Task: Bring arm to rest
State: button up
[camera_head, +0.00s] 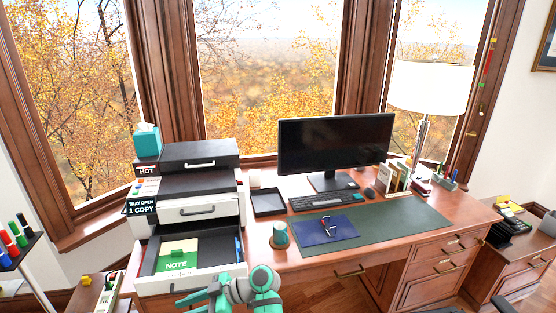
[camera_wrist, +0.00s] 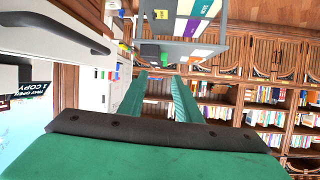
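My gripper (camera_wrist: 159,82) shows in the wrist view as two teal fingers standing apart, with nothing between them. Distant bookshelves show through the gap. In the head view, teal and grey parts of my arm show at the bottom edge, just in front of the open tray drawer (camera_head: 205,277); I cannot make out the fingertips there. A green and yellow note pad (camera_head: 177,258) lies in that drawer. In the wrist view, a white drawer front with a dark handle (camera_wrist: 62,25) is at the upper left, beside the gripper.
The desk (camera_head: 340,262) holds a monitor (camera_head: 335,145), a keyboard (camera_head: 323,197), a cup (camera_head: 280,235), a blue folder (camera_head: 325,230) and a lamp (camera_head: 432,88). A printer-like drawer stack (camera_head: 195,185) stands at the left. A marker stand (camera_head: 22,248) is at the far left.

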jog(key=s+d+f+m+t+h, duration=0.1)
jog(key=s+f+m+t, duration=0.25)
jog(key=f, duration=0.45)
jog(key=s+d+f+m+t, duration=0.1)
jog(key=s+f+m+t, duration=0.15)
jog(key=f+m, duration=0.35)
jog(key=s+d+f+m+t+h, duration=0.5)
jog(key=s+d+f+m, duration=0.1)
jog(key=s+d+f, duration=0.3)
jog(key=s+d+r+m+t+h, duration=0.2)
jog(key=s+d+h, duration=0.1)
jog(key=s+d, duration=0.3)
jog(key=s+d+r+m+t+h, duration=0.15)
jog(key=s+d, duration=0.25)
jog(key=s, duration=0.4)
jog(key=s+d+r+t+h, duration=0.1)
jog(key=s+d+r, duration=0.2)
jog(key=s+r, duration=0.2)
jog(key=s+d+r+t+h, duration=0.1)
jog(key=s+r, duration=0.4)
jog(key=r, duration=0.6)
jog(key=shift+s+d+r+t+h, duration=0.2)
jog(key=shift+s+d+t+h, duration=0.2)
jog(key=shift+d, duration=0.7)
